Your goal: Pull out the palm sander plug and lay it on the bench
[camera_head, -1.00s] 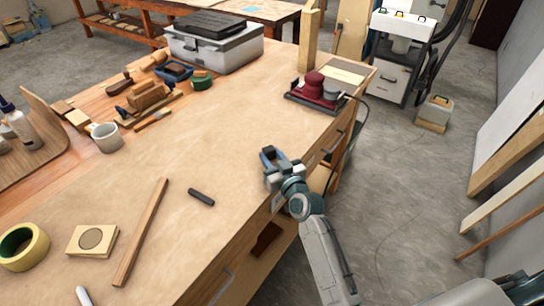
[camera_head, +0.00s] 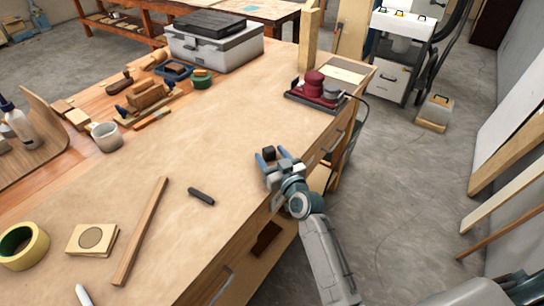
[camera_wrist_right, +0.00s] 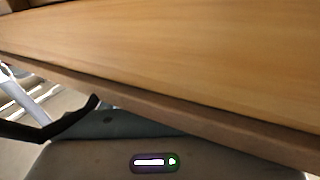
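The red and grey palm sander (camera_head: 314,88) sits on a dark base near the far right edge of the bench (camera_head: 225,130). Its dark cord (camera_head: 366,112) runs over that edge and down the side. My right gripper (camera_head: 271,157) is over the bench's right edge with its blue fingers apart. A small dark block (camera_head: 268,152) shows between the fingers and looks like the plug; I cannot tell whether it touches the bench. The right wrist view shows the bench edge (camera_wrist_right: 170,100) close up, but no fingers or plug. My left gripper is out of view.
A dark stick (camera_head: 201,196) and a wooden strip (camera_head: 141,230) lie left of my right gripper. The bench middle is clear.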

